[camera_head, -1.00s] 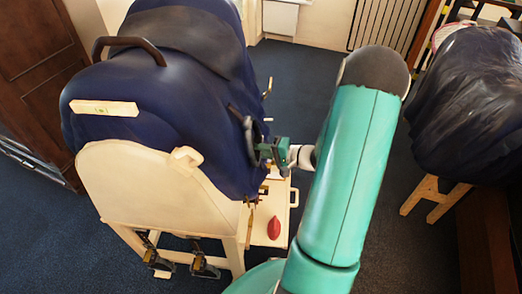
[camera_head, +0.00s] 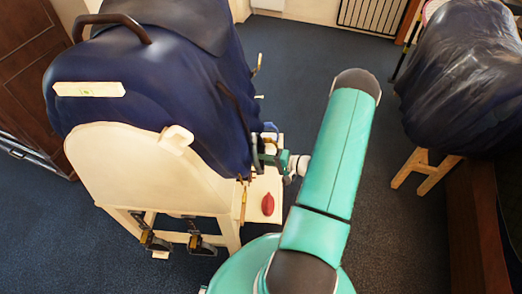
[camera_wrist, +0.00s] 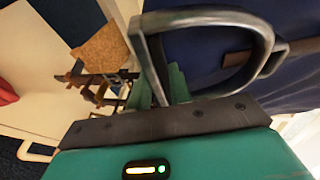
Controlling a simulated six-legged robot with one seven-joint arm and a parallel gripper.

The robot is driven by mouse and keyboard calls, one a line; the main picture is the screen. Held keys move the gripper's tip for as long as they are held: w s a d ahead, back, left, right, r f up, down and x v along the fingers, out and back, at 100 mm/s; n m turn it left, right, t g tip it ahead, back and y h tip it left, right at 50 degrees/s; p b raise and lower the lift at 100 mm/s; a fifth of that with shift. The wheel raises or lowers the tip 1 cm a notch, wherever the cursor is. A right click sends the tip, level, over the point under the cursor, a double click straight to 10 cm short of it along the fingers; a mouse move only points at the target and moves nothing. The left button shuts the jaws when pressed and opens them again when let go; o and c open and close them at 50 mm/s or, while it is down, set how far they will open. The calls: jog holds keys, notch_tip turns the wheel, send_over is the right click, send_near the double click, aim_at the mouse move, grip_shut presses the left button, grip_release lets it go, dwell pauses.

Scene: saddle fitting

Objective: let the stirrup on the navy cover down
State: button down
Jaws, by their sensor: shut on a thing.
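The navy cover (camera_head: 190,85) is draped over the cream saddle stand (camera_head: 130,165). A dark strap (camera_head: 235,105) runs down the cover's right side towards my gripper (camera_head: 268,157). In the wrist view the grey metal stirrup (camera_wrist: 268,45) is a rounded loop lying across my gripper's green fingers (camera_wrist: 160,88). The fingers are shut on one side of the stirrup. A brown strap end (camera_wrist: 300,48) meets the loop's right side, against the navy cloth. In the head view the stirrup is small and partly hidden by my gripper.
A cream shelf (camera_head: 258,218) with a red object (camera_head: 267,204) lies just below my gripper. A cork block (camera_wrist: 100,55) and small tools (camera_wrist: 100,88) sit close to the fingers in the wrist view. A dark covered stand (camera_head: 460,80) is at right; carpet (camera_head: 400,235) between is clear.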

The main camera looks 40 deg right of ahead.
jog(key=shift+s+d+f, duration=0.2)
jog(key=shift+f, duration=0.55)
jog(key=c, duration=1.3)
grip_release()
jog(key=v, duration=1.3)
jog(key=shift+s+d+r, duration=0.15)
jog(key=shift+s+d, duration=0.05)
jog(key=shift+s, duration=0.1)
